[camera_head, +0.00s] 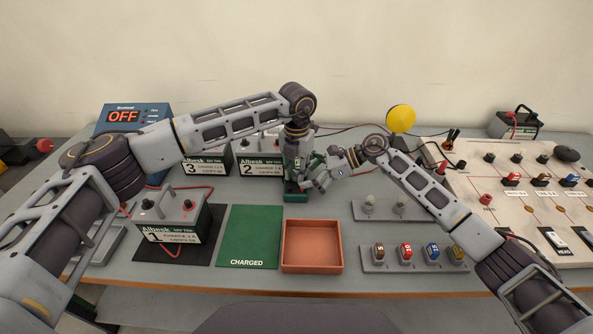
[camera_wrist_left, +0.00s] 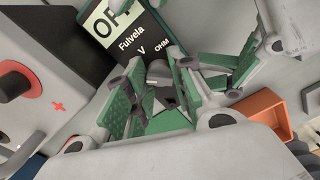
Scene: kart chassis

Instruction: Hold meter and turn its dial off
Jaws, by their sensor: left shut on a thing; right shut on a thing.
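The meter (camera_wrist_left: 130,33) is a dark handheld block with a pale display, partly cut off, whose visible letters read "OF"; below it are "Fulvela", "V" and "OHM".
Battery 1 (camera_head: 174,218) stands on a black mat at left, with batteries 2 and 3 behind. A green CHARGED mat (camera_head: 250,238) and an empty orange tray (camera_head: 312,264) lie in front.

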